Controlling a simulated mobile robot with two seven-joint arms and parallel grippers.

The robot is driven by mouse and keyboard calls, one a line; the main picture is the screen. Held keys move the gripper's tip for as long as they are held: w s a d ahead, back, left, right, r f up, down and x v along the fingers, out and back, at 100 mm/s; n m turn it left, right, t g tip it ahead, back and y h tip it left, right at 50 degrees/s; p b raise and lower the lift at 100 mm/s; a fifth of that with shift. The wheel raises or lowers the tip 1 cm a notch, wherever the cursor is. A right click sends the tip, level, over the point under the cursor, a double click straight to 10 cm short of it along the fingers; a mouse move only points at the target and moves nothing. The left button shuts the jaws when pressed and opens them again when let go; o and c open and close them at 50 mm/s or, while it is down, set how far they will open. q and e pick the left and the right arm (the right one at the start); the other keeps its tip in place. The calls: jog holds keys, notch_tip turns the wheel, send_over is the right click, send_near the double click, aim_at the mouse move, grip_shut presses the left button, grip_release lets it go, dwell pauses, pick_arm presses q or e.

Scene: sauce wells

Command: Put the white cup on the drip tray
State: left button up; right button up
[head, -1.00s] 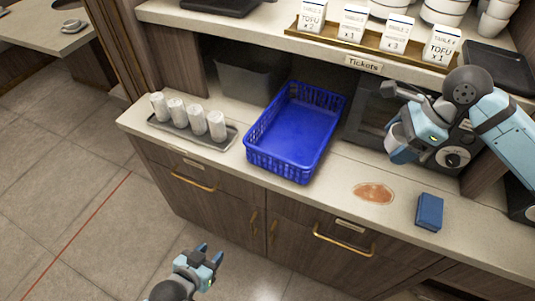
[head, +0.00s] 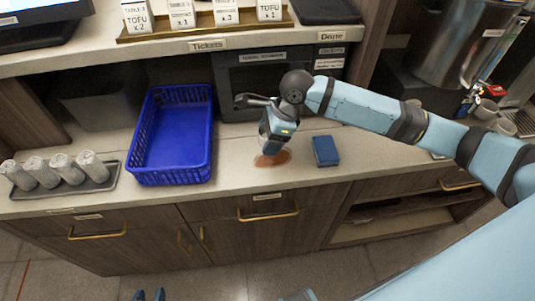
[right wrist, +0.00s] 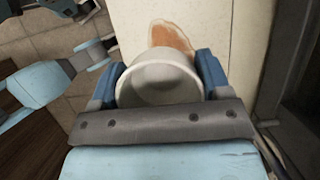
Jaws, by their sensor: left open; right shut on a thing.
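The white cup (right wrist: 160,78) is between the blue fingers of my right gripper (right wrist: 160,90) in the right wrist view, its round opening towards the camera. In the head view my right gripper (head: 274,142) is shut on the cup above the counter, over the reddish-brown stain; the cup is mostly hidden there. A slatted metal surface, seemingly the drip tray (head: 523,122), is at the far right edge of the head view, partly cut off. My left gripper (head: 149,295) is open and empty at the bottom edge, only its fingertips showing.
A blue basket (head: 172,178) and a tray of rolled white towels (head: 100,184) stand left on the counter. A blue block (head: 325,151) lies right of the stain (head: 272,158). Cups (head: 486,109) stand near the drip tray. The ticket shelf (head: 130,50) overhangs the back.

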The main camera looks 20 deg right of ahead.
aim_at(264, 163)
notch_tip(264, 163, down, 8)
jog(key=shift+r, duration=0.25)
jog(key=o, duration=0.9)
jog(key=shift+o, duration=0.2)
